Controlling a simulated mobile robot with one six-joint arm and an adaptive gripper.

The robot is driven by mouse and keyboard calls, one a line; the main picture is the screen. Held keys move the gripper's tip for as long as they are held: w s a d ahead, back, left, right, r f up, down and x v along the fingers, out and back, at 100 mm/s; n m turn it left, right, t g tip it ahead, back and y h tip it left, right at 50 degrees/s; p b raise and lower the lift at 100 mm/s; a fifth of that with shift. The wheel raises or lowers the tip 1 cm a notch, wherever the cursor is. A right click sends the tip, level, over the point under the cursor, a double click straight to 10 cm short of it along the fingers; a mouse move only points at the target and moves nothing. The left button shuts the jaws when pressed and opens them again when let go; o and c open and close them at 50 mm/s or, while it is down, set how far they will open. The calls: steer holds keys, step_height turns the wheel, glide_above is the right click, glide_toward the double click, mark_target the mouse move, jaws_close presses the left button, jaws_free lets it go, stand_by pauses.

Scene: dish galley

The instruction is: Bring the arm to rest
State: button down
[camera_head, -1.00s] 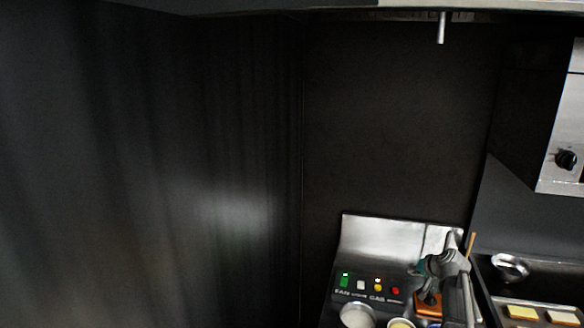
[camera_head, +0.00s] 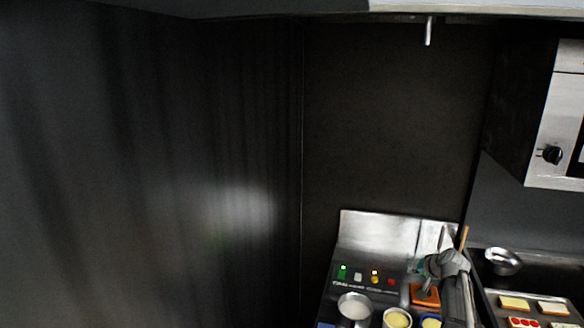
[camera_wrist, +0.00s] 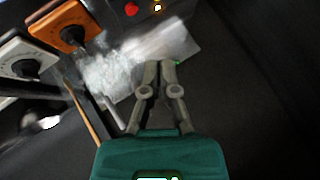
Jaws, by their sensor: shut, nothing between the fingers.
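My gripper (camera_wrist: 159,68) shows in the wrist view with its two grey fingers together and nothing between them. It hangs over dark surroundings, with a shiny metal panel beyond the fingertips. In the head view my arm stands at the lower right, in front of the steel back panel (camera_head: 385,236). The fingers cannot be made out clearly there.
A panel with a green button (camera_head: 342,272) and other coloured buttons is left of my arm. An orange object (camera_head: 424,296) sits close beside it; bowls (camera_head: 354,306) stand below. A tray with bread (camera_head: 514,303) and a metal bowl (camera_head: 503,260) are at right.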

steer(key=s+a+f+n+g+h, duration=0.2)
steer(key=s+a+f+n+g, duration=0.15)
steer(key=s+a, duration=0.8)
steer(key=s+a+f+n+g+h, duration=0.15)
steer(key=s+a+g, duration=0.25)
steer(key=s+a, duration=0.75)
step_height(320, 180, down, 11)
steer(key=s+g+b, duration=0.1)
steer(key=s+b, duration=0.1)
steer(key=b, duration=0.8)
steer(key=shift+s+a, duration=0.15)
steer(key=shift+s, duration=0.05)
steer(key=shift+r, duration=0.15)
stand_by(0.7)
